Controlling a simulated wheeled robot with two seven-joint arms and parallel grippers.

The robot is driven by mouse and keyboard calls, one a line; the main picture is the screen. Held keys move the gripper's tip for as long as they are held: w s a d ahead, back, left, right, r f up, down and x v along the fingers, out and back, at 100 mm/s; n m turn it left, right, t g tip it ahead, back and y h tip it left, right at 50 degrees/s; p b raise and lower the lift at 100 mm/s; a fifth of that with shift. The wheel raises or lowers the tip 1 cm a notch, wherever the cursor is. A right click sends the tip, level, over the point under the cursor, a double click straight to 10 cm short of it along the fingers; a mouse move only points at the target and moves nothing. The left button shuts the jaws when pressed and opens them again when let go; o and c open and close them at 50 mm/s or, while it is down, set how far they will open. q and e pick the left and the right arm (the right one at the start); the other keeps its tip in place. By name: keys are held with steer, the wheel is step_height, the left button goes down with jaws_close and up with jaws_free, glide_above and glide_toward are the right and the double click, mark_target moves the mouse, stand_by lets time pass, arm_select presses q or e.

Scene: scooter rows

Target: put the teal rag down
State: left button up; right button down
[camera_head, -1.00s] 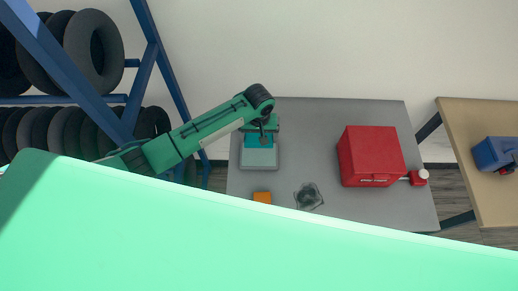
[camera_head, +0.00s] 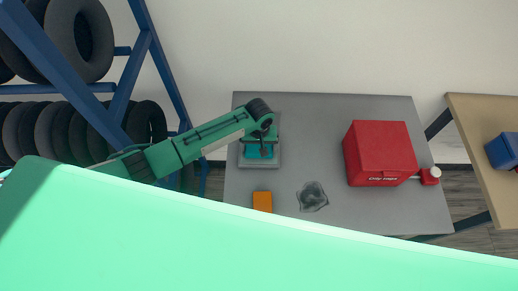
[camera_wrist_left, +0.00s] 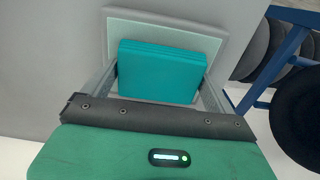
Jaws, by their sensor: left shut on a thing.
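The teal rag (camera_wrist_left: 158,72) is a folded block between the two fingers of my left gripper (camera_wrist_left: 158,88), which is shut on it. In the head view the rag (camera_head: 259,153) shows just below the left gripper (camera_head: 260,146), over a grey tray with a pale inside (camera_head: 260,164). The tray also shows behind the rag in the wrist view (camera_wrist_left: 208,42). I cannot tell whether the rag touches the tray. My right gripper is not in view.
The grey table (camera_head: 315,115) also holds an orange block (camera_head: 262,201), a crumpled dark grey thing (camera_head: 312,196) and a red box (camera_head: 380,152) with a small red item (camera_head: 429,177) beside it. A blue tyre rack (camera_head: 160,70) stands left. A wooden table (camera_head: 478,130) stands right.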

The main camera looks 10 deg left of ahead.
mark_target(259, 147)
arm_select(q)
steer(key=shift+f, duration=0.1)
steer(key=shift+f, duration=0.1)
steer(key=o, duration=0.7)
step_height(259, 147, up, 12)
steer(key=b, duration=0.2)
steer(key=shift+r, duration=0.2)
stand_by(0.3)
